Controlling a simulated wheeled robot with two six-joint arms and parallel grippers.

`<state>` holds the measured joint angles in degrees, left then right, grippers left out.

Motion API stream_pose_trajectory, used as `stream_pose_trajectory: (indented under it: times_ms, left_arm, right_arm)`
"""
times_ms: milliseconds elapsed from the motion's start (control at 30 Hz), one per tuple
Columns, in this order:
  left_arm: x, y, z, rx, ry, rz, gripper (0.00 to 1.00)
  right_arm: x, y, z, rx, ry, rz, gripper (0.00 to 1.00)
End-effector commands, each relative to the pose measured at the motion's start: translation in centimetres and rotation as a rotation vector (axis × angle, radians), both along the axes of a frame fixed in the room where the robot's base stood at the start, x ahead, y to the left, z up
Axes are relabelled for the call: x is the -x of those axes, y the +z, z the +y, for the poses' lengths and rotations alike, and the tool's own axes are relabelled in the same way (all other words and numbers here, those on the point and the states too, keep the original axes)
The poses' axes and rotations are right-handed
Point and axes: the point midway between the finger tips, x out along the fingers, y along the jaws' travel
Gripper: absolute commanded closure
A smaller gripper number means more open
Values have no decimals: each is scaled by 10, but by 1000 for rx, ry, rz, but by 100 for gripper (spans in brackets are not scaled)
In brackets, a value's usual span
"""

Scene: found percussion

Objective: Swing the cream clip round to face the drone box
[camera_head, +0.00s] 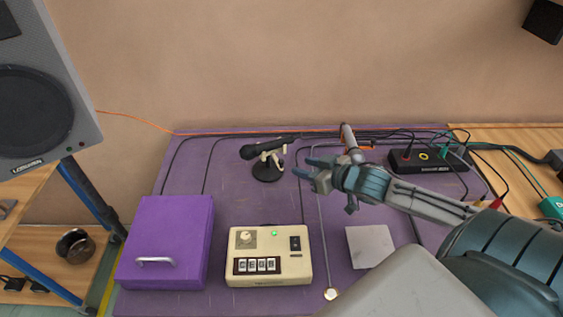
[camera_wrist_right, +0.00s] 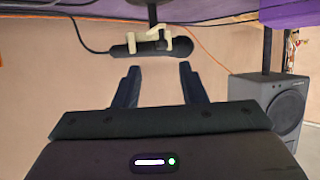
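The cream clip (camera_head: 270,155) sits on top of a small black round-based stand (camera_head: 268,172) and grips a black microphone (camera_head: 255,151). The microphone's thick end points left. The cream box with a knob, a green light and letter tiles (camera_head: 270,256), which looks like the drone box, lies nearer me, below the stand. My right gripper (camera_head: 305,167) is open and empty, just right of the clip and apart from it. In the right wrist view, the clip (camera_wrist_right: 154,36) and microphone show inverted, beyond the parted fingers (camera_wrist_right: 158,84). My left gripper is not in view.
A purple box with a handle (camera_head: 166,240) stands at left, a grey pad (camera_head: 370,247) at right. A grey device on an orange holder (camera_head: 347,137) and a black jack box (camera_head: 436,160) are behind my right arm. Cables run along the back; purple surface between stand and cream box is mostly clear.

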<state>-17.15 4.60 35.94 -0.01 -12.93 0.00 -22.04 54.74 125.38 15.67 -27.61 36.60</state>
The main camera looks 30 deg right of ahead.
Motion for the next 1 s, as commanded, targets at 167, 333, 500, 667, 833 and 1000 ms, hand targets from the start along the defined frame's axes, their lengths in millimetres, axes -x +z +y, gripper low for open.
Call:
stream_pose_trajectory:
  times_ms: [167,333,500,667,833,1000]
  left_arm:
    - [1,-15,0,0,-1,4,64]
    - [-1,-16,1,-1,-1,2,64]
    - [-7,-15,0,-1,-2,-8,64]
    - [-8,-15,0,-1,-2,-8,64]
    - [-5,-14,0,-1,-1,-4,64]
    - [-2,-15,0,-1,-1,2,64]
  right_arm:
    - [-18,-9,4,-8,-2,-4,62]
    - [-37,-15,8,-7,-3,-4,62]
    - [-56,-23,13,-7,-1,-3,62]
    - [-73,-29,17,-6,1,-2,62]
    - [-86,-36,20,-4,2,0,62]
    - [-91,-38,21,-3,3,0,62]
